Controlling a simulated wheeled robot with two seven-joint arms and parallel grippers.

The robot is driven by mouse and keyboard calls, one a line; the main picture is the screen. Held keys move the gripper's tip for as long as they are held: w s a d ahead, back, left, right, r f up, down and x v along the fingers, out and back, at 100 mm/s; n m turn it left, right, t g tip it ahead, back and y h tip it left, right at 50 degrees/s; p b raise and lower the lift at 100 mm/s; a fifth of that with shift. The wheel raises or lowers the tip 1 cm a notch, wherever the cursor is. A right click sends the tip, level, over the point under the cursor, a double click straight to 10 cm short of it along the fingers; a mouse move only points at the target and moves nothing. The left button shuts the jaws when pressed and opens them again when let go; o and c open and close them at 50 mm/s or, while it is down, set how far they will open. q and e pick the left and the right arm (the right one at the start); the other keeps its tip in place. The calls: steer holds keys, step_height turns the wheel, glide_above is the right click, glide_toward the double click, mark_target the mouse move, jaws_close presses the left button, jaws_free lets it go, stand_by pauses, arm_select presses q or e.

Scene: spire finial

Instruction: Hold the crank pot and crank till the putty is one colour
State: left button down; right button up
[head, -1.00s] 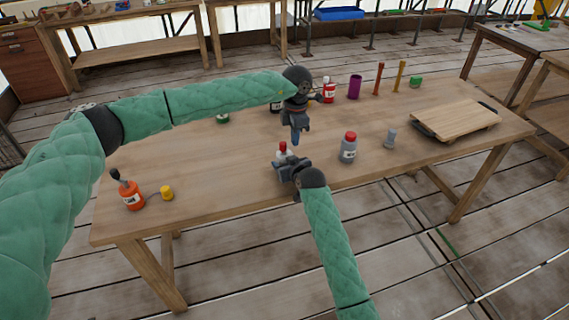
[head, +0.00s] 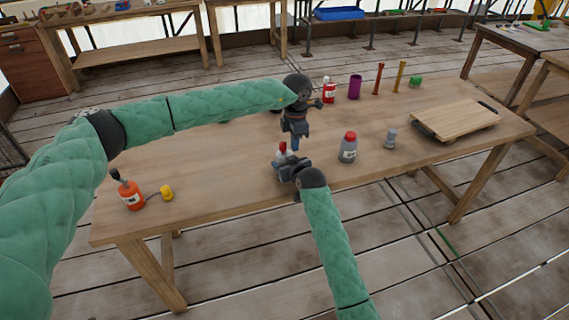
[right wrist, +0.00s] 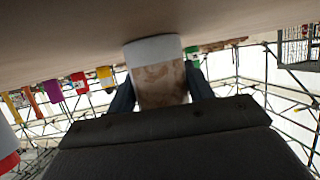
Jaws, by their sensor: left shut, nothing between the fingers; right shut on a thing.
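The crank pot (right wrist: 161,75) shows in the right wrist view as a short cylinder with a pale band and a see-through wall. The putty (right wrist: 160,86) behind the wall is mottled brown and whitish, not one even colour. My right gripper (head: 284,168) is shut around the pot near the table's front edge; its fingers (right wrist: 161,96) show on both sides of it. A small white and red part (head: 282,148) shows just behind this gripper in the head view. My left gripper (head: 295,146) points down, shut and empty, just above and right of that part. Whether it touches a crank is hidden.
A grey bottle with a red cap (head: 348,149) and a small grey piece (head: 390,138) stand to the right. A wooden board (head: 455,119) lies further right. The table's left middle is clear.

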arm_select(q)
steer(key=shift+s+a, duration=0.1)
steer(key=shift+a, duration=0.15)
steer(key=shift+a, duration=0.3)
steer(key=shift+s, duration=0.1)
steer(key=shift+s+a, duration=0.25)
stand_by(0.5)
steer(key=shift+w+d, duration=0.15)
steer(key=shift+d, duration=0.15)
stand_by(0.4)
step_height(320, 180, up, 7)
stand_by(1.0)
steer(key=shift+a, duration=0.1)
